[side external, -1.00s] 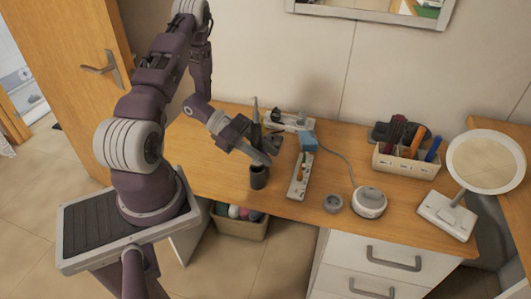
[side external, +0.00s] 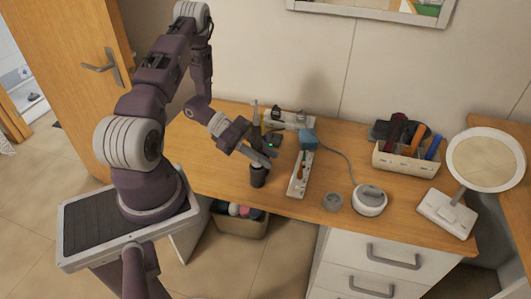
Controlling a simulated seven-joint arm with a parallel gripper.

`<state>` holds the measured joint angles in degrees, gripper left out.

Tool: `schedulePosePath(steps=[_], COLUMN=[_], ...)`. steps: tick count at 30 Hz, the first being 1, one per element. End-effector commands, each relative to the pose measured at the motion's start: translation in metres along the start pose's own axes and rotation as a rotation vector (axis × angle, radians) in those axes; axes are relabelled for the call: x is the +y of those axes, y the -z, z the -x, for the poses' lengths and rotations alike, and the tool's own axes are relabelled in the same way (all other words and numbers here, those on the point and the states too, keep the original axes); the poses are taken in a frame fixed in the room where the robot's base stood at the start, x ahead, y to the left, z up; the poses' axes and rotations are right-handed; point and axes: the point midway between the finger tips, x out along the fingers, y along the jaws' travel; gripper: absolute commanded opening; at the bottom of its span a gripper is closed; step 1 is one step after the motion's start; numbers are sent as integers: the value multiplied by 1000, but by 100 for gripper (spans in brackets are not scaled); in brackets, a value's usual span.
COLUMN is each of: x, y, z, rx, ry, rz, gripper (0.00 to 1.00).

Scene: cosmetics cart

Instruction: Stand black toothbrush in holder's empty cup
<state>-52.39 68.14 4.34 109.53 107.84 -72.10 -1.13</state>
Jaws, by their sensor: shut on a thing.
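My gripper (side external: 262,158) is over the near left part of the desk, shut on the black toothbrush (side external: 256,138). The toothbrush is dark, slim and about upright, with its lighter tip pointing up. Directly below my gripper stands a dark cup (side external: 258,179), upright near the desk's front edge. The toothbrush's lower end is at the cup's mouth; the fingers partly hide it, and I cannot tell how far inside it is.
A long white strip (side external: 296,187) with a blue block (side external: 309,137) lies right of the cup. A small grey pot (side external: 332,202), a round white device (side external: 369,200), a filled organiser (side external: 405,160) and a round mirror (side external: 485,160) stand farther right.

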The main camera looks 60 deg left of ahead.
Motion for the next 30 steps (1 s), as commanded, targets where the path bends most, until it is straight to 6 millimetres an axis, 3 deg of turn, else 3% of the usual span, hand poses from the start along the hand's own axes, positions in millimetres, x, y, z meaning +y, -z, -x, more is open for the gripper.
schedulePosePath(steps=[30], x=[0], y=[-24], z=[-10], rx=[0], ry=[0], rz=[-1], gripper=[0])
